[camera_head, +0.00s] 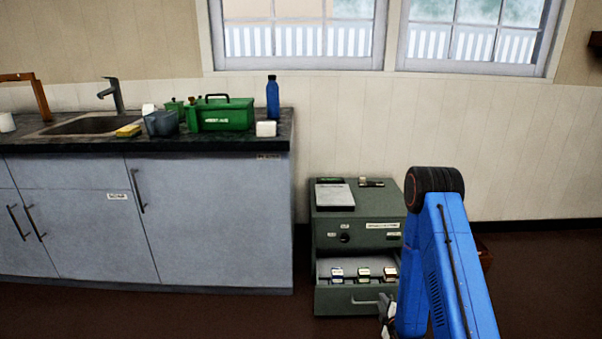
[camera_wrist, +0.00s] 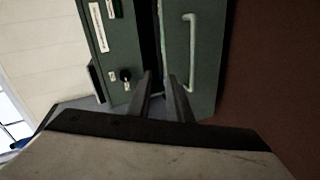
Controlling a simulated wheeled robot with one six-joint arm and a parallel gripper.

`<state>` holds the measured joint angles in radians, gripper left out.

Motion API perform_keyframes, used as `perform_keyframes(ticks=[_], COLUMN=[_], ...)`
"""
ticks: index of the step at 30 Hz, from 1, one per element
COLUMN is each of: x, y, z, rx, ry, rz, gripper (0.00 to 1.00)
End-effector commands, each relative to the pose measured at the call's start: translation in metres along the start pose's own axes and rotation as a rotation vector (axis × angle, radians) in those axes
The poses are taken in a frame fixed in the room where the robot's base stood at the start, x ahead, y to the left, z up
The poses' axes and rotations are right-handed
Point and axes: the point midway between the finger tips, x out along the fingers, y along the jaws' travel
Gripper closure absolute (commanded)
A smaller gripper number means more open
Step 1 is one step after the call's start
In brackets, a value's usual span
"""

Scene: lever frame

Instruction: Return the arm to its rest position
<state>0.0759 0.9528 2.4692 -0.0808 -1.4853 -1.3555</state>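My blue arm (camera_head: 445,260) with a black joint at its top reaches down in front of the right side of a dark green drawer cabinet (camera_head: 345,252). My gripper is only partly in view there, low beside the open lower drawer's front (camera_head: 340,302) and its handle (camera_head: 366,301). In the wrist view my gripper (camera_wrist: 160,82) shows two dark fingers with a gap between them and nothing held. Ahead of them are the cabinet's green face (camera_wrist: 122,60) and the drawer front with a pale handle (camera_wrist: 190,55). Whether the fingers touch the cabinet cannot be told.
The open drawer holds three small items (camera_head: 363,273). A grey box (camera_head: 334,195) lies on the cabinet top. A counter (camera_head: 200,225) on the left carries a green case (camera_head: 222,113), a blue bottle (camera_head: 273,97) and a sink (camera_head: 88,124). Floor between counter and cabinet is narrow.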

Motion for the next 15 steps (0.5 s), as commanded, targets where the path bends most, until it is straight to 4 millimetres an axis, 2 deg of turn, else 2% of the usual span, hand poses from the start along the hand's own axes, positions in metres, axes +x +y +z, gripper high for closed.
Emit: perform_keyframes(ticks=[1, 8, 15], x=[0.0, -0.005, -0.022], y=[0.014, 0.059, 0.104], z=[-0.004, -0.015, -0.028], rx=[0.02, 0.122, 0.23], ry=[-0.002, -0.023, -0.054], rz=[-0.007, -0.07, -0.132], gripper=[0.81, 0.81, 0.81])
